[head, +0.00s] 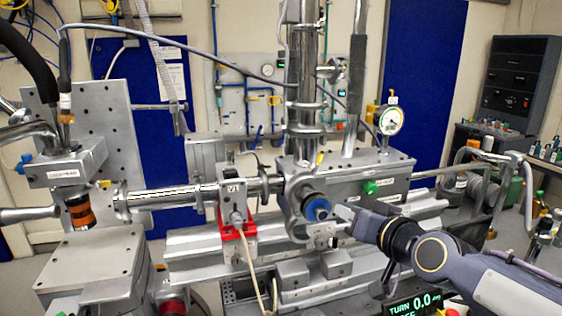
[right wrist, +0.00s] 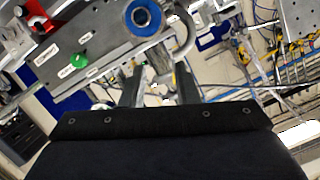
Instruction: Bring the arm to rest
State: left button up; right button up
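My right arm comes in from the right in the head view. Its gripper (head: 350,214) is just to the right of a blue round knob (head: 317,209) on the metal beamline assembly. In the right wrist view the two dark fingers (right wrist: 159,88) stand apart with a gap between them, and I see nothing held. The blue knob (right wrist: 143,18) shows beyond the fingertips at the top of that view, apart from them. The head view does not show clearly whether the gripper touches anything. My left gripper is not in view.
A green knob (head: 370,187) sits on the grey metal box behind my gripper. A round gauge (head: 390,120) stands above it. A red bracket (head: 236,226) is on the rail to the left. A display (head: 415,304) reads "TURN 0.0" below my arm.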

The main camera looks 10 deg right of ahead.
jog(key=s+f+g, duration=0.4)
jog(key=s+f, duration=0.6)
jog(key=s, duration=0.3)
jog(key=s+d+f+g, duration=0.1)
jog(key=s+f+g, duration=0.4)
jog(key=s+f, duration=0.5)
jog(key=s, duration=0.3)
jog(key=shift+s+d, duration=0.2)
jog(key=shift+s, duration=0.05)
